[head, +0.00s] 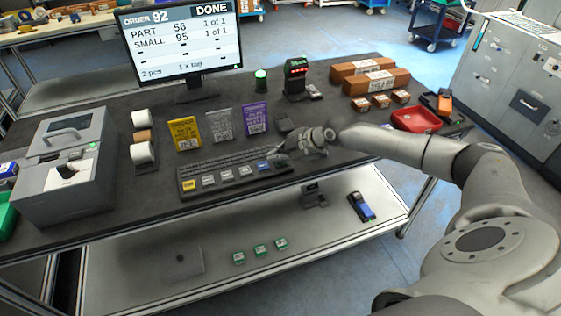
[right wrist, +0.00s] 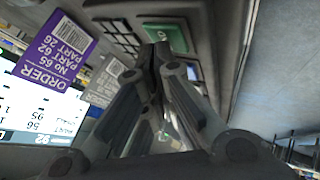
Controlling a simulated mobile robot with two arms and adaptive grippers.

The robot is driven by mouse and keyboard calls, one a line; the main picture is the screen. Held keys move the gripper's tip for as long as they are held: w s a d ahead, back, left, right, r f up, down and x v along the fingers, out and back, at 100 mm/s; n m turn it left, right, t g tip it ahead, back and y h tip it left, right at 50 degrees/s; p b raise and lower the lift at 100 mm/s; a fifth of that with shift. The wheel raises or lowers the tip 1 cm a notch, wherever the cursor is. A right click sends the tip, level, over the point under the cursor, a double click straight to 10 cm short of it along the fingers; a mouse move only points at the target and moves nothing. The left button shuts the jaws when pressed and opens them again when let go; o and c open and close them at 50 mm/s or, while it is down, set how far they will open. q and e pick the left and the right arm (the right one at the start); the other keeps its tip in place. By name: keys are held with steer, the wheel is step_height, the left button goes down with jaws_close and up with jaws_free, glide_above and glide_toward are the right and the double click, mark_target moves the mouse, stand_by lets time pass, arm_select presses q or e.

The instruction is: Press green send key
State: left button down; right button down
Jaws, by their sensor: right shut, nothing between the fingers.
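The dark keyboard (head: 222,191) lies on the bench with a yellow key, several white keys and a blue key (head: 262,165) along its front. My right gripper (head: 274,157) is over the keyboard's right end in the head view and hides the keys there. In the right wrist view, the green key (right wrist: 166,37) shows beside the shut, empty fingertips (right wrist: 158,52). The fingertips are at the key's edge; I cannot tell whether they touch it. The monitor (head: 185,50) reads "ORDER 92 DONE". My left gripper is not in view.
Yellow, grey and purple order cards (head: 255,117) stand behind the keyboard. A grey printer (head: 65,165) stands at left, beside label rolls (head: 142,152). A scanner stand (head: 296,78), brown boxes (head: 378,82) and a red tray (head: 416,119) are at right.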

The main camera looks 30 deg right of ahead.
mark_target(279, 163)
steer(key=shift+f, duration=0.15)
stand_by(0.4)
steer(key=shift+r+p, duration=0.4)
steer(key=shift+r, duration=0.45)
step_height(279, 163, up, 5)
steer(key=p, duration=0.3)
stand_by(0.7)
